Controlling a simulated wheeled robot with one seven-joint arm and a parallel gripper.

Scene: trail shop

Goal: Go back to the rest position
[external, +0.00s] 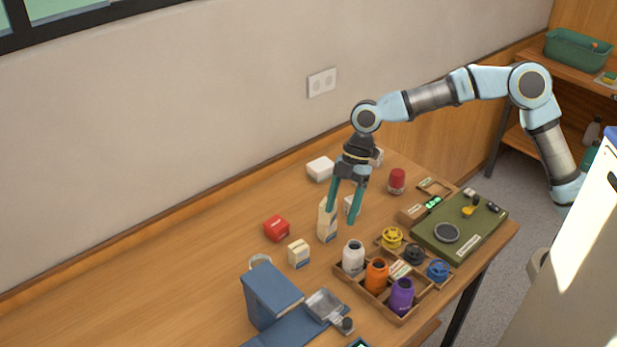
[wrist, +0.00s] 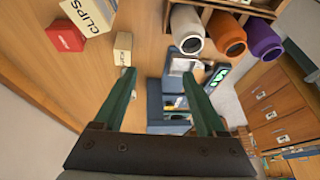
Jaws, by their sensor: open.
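My gripper (external: 342,213) is open over the wooden table, with its two green fingers pointing down. In the wrist view its fingertips (wrist: 158,76) are spread apart with nothing held between them. In the external view the left finger overlaps a tall cream carton (external: 326,224). In the wrist view this carton, marked CLIPS (wrist: 86,14), lies at the upper left, apart from the fingers. My arm reaches in from the right, and its upper links are raised well above the table.
A red box (external: 276,228) and a small cream box (external: 299,253) stand left of the gripper. A wooden tray (external: 401,319) holds white, orange and purple bottles. A green mat (external: 467,240) lies right. A blue stand (external: 270,298) is in front. The left tabletop is clear.

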